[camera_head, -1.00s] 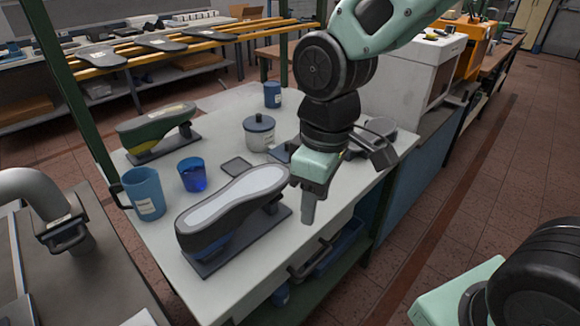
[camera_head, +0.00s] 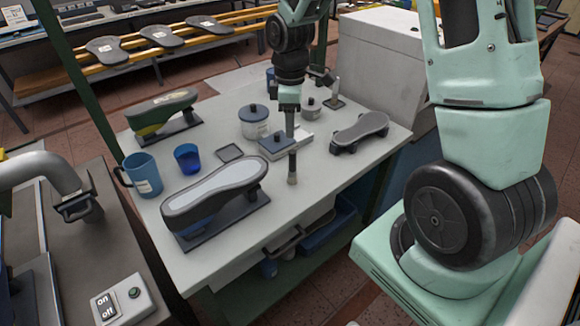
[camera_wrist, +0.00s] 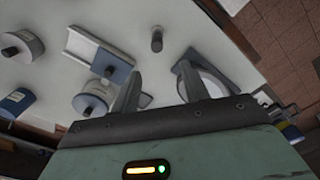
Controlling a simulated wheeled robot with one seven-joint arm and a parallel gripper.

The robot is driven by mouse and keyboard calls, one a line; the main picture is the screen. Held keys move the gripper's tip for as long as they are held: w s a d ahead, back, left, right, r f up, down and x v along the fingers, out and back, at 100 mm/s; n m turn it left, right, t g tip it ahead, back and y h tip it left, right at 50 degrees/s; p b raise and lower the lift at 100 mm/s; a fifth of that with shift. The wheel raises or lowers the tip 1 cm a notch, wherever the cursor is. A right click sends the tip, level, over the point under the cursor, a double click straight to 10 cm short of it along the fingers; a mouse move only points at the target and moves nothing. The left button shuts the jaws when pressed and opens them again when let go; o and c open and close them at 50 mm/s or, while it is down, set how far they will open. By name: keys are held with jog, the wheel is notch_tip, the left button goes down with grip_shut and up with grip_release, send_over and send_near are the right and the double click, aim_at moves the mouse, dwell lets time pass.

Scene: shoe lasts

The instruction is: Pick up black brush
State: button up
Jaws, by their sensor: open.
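The black brush (camera_head: 292,166) appears as a slim dark upright shape with a paler lower end, near the middle of the worktable. In the wrist view, a short dark cylinder (camera_wrist: 157,40) stands ahead of the jaws and looks like the same brush. My gripper (camera_head: 290,133) points down above the brush in the head view; I cannot tell the exact height gap. Its two fingers (camera_wrist: 158,88) are spread in the wrist view, with nothing between them. The brush lies beyond the fingertips, towards the top of that view.
A shoe last (camera_head: 215,192) is at front left; blue cups (camera_head: 187,158) are farther left. Bare tabletop (camera_head: 330,170) is to the right.

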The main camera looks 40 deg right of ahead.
aim_at(292, 151)
notch_tip(292, 151, down, 7)
jog(key=shift+f+p, duration=0.1)
jog(key=shift+p, duration=0.5)
jog(key=shift+d+f+p, duration=0.2)
jog(key=shift+f+p, duration=0.35)
jog(key=shift+f, duration=0.85)
jog(key=shift+d+f+p, duration=0.15)
jog(key=shift+f+p, duration=0.4)
jog(key=shift+f, duration=0.85)
grip_shut()
